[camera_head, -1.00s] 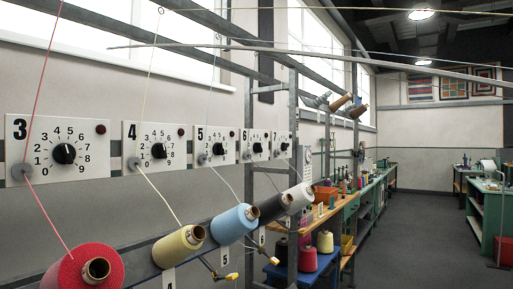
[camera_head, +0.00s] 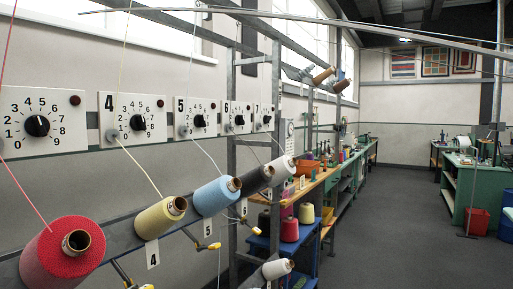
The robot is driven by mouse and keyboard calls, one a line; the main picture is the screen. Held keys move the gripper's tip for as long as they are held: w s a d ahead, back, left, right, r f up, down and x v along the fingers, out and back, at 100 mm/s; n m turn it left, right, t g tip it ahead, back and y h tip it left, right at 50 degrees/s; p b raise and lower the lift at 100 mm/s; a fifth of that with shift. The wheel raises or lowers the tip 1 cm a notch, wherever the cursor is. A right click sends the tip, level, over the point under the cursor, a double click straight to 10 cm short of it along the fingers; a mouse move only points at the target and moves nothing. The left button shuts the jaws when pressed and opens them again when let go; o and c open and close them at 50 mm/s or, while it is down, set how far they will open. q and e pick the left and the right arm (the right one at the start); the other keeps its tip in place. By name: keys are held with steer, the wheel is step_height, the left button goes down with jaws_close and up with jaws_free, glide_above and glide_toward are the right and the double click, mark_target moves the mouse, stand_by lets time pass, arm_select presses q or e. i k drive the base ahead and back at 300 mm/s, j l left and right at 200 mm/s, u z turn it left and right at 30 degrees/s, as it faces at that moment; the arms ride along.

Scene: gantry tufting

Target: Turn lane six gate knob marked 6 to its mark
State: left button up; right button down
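The lane six panel, marked 6, with its black gate knob (camera_head: 239,120), is on the wall rail between the panels marked 5 and 7. It is small here, so I cannot read where the knob points. A black yarn cone (camera_head: 256,180) sits below it on the sloping rail, near a tag marked 6 (camera_head: 244,208). Neither of my grippers is in view.
Knobs 4 (camera_head: 137,122) and 5 (camera_head: 199,120) are nearer on the same rail. Red (camera_head: 62,252), yellow (camera_head: 160,217) and blue (camera_head: 216,196) cones stick out below. A workbench (camera_head: 307,187) runs along the wall. The grey floor (camera_head: 400,225) to the right is open.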

mark_target(239, 120)
steer(key=i+l, duration=0.15)
steer(key=l, duration=0.25)
steer(key=i+l+u, duration=0.1)
steer(key=l, duration=0.35)
steer(key=i+l, duration=0.15)
steer(key=l, duration=0.25)
steer(key=i+l+u, duration=0.1)
steer(key=l, duration=0.35)
steer(key=i+l, duration=0.15)
steer(key=l, duration=0.25)
steer(key=i+l+u, duration=0.1)
steer(key=l, duration=0.35)
steer(key=i+j+u, duration=0.25)
steer(key=j, duration=0.15)
